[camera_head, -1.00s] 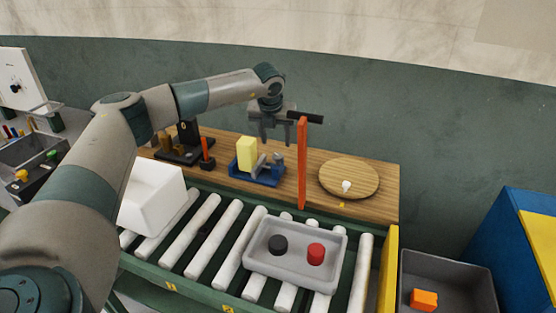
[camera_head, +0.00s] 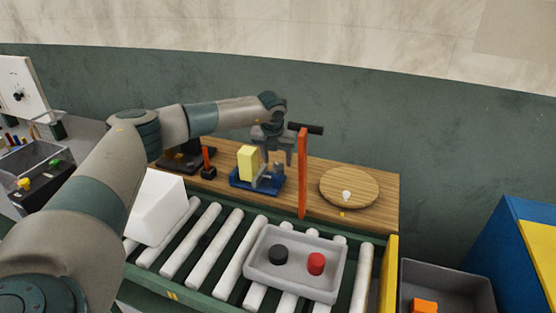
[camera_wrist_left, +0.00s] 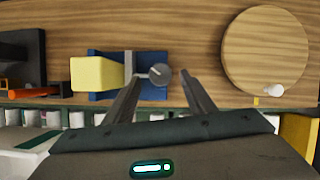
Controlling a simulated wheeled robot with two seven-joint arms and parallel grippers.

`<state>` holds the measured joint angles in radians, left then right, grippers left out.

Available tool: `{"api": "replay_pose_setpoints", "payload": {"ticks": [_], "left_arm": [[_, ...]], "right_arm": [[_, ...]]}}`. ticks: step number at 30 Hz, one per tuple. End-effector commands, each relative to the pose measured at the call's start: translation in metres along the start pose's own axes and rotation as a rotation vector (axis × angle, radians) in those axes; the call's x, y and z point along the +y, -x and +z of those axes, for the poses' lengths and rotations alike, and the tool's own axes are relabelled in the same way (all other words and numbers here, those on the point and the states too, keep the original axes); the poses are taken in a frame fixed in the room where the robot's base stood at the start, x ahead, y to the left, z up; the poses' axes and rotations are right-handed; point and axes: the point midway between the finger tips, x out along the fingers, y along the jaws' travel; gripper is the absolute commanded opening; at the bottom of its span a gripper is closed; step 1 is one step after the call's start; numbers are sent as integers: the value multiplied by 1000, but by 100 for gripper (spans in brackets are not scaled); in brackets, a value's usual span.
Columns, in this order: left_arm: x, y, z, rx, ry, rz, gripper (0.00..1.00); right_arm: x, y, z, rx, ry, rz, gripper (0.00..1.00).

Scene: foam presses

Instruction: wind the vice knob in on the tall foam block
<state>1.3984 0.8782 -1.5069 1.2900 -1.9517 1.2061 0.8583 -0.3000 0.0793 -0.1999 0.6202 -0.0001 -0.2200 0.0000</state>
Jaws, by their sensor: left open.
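The tall foam block (camera_head: 247,162) is yellow and stands upright in a blue vice (camera_head: 240,182) on the wooden bench. The block also shows in the left wrist view (camera_wrist_left: 97,74), left of the vice's grey jaw plate (camera_wrist_left: 130,68). The vice knob (camera_wrist_left: 160,74) is grey and round with a pale mark, at the right end of the vice. My left gripper (camera_head: 278,158) is open above the vice. In the left wrist view its fingers (camera_wrist_left: 163,80) point down on either side of the knob, with no clear contact. My right gripper is not in view.
An orange-red post (camera_head: 302,175) stands just right of the vice. A round wooden board (camera_head: 350,187) with a white knob lies farther right. A dark press (camera_head: 180,157) stands left. A grey tray (camera_head: 293,282) with black and red pieces sits on the roller conveyor in front.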

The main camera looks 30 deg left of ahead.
Motion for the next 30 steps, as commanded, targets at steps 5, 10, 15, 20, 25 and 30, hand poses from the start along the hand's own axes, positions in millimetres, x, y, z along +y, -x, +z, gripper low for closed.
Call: {"api": "replay_pose_setpoints", "payload": {"ticks": [5, 10, 15, 20, 25, 30], "left_arm": [[0, -19, 0, 1, -1, 1, 50], [0, -28, 1, -1, -1, 0, 50], [0, -29, 0, -1, -1, 0, 50], [0, -29, 0, -1, -1, 0, 36], [0, -29, 0, -1, -1, 0, 10], [0, -29, 0, -1, -5, -2, 10]], "right_arm": [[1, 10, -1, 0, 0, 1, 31], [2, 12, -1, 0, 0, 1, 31], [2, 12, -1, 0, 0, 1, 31], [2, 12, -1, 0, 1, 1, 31], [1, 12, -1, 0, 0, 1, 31], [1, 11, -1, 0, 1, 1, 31]]}}
